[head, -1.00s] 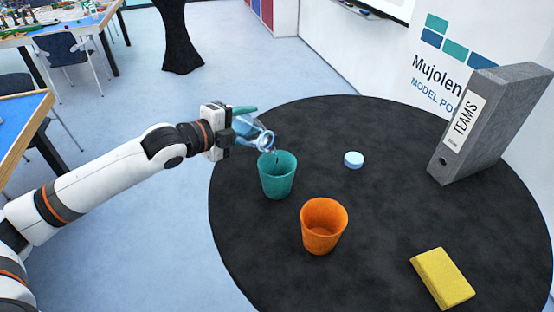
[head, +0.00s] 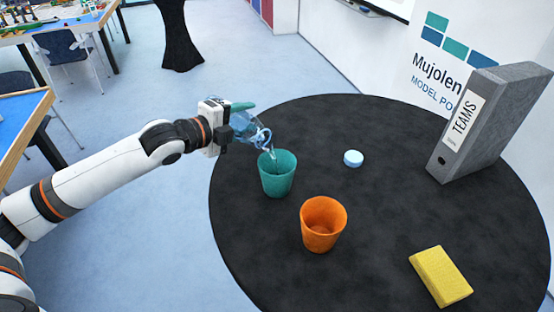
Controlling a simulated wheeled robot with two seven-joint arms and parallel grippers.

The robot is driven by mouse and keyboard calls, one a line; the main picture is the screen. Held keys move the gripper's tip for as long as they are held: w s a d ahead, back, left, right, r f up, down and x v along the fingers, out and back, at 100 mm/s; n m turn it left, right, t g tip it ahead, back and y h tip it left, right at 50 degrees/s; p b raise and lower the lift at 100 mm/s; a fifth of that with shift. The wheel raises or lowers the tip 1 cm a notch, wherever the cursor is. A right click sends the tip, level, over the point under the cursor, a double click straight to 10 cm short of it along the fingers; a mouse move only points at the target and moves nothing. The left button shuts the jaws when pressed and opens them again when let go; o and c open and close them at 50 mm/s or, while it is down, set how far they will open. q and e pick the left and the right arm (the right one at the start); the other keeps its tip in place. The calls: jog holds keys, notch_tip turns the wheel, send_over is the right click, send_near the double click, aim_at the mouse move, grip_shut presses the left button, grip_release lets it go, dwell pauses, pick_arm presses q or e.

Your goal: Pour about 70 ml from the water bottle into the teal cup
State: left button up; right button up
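My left gripper (head: 232,121) is shut on the clear bluish water bottle (head: 248,130), beyond the left edge of the round black table. The bottle is tipped with its mouth toward the right, just above and left of the teal cup's rim. A thin stream seems to run from the mouth into the cup. The teal cup (head: 277,181) stands upright on the table; its water level cannot be made out. My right gripper is not in view.
An orange cup (head: 322,226) stands in front and right of the teal cup on the black table (head: 400,140). A light blue cap (head: 353,158) lies behind. A yellow sponge (head: 440,277) lies front right, and a grey binder (head: 490,122) stands at the right.

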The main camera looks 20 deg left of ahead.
pick_arm(q)
jog(key=shift+r, duration=0.2)
dwell(0.3)
notch_tip(320, 180, down, 2)
jog(key=shift+f+n+b, duration=0.25)
jog(key=shift+n+b, duration=0.25)
jog(key=shift+b, duration=0.65)
jog(key=shift+w+a+f+n+h+b, duration=0.1)
jog(key=shift+a+f+n+h+b, duration=0.2)
jog(key=shift+n+h+b, duration=0.15)
jog(key=shift+r, duration=0.1)
jog(key=shift+w+a+f+n, duration=0.2)
jog(key=shift+f+n, duration=0.1)
jog(key=shift+n, duration=0.15)
